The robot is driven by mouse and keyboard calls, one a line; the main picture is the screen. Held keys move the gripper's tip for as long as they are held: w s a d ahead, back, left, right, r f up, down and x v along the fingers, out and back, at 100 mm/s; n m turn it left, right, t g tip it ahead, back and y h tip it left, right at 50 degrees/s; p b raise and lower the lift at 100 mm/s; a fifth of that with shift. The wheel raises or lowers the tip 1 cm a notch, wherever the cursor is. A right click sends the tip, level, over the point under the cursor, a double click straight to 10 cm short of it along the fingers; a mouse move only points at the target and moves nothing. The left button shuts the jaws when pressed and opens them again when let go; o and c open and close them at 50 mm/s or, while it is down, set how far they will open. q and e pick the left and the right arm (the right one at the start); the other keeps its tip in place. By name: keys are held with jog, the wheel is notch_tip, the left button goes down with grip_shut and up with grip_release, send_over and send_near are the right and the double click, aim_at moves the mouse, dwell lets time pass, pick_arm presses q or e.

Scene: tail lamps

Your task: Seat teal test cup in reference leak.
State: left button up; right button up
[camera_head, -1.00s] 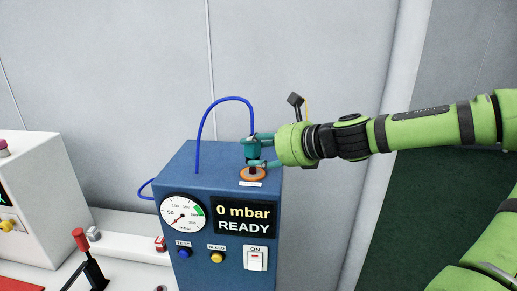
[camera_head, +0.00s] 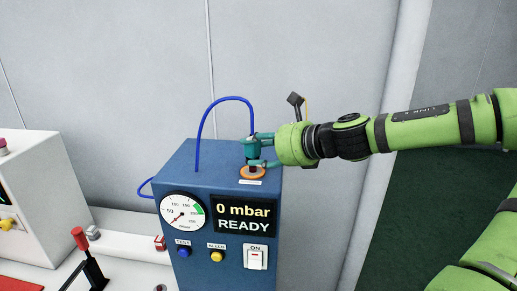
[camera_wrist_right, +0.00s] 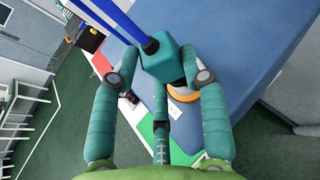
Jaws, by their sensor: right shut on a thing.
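The teal test cup (camera_head: 250,146) is between the fingers of my right gripper (camera_head: 261,150), which is shut on it. The cup is above or at an orange ring (camera_head: 252,174) on the top of the blue leak tester (camera_head: 185,153). A dark part shows between cup and ring; I cannot tell whether they touch. In the wrist view the ring (camera_wrist_right: 213,95) is partly hidden behind a finger. My left gripper is not in view.
A blue hose (camera_head: 202,125) arches over the tester's top beside the cup. The tester's front has a gauge (camera_head: 182,212), a display (camera_head: 243,217) reading 0 mbar READY, and a switch (camera_head: 256,257). A red-knobbed lever (camera_head: 80,236) stands at lower left. A grey wall is behind.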

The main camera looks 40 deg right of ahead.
jog(key=shift+f+b, duration=0.95)
jog(key=shift+f, duration=0.25)
jog(key=o, duration=1.4)
jog(key=shift+c, duration=0.2)
jog(key=shift+r, duration=0.1)
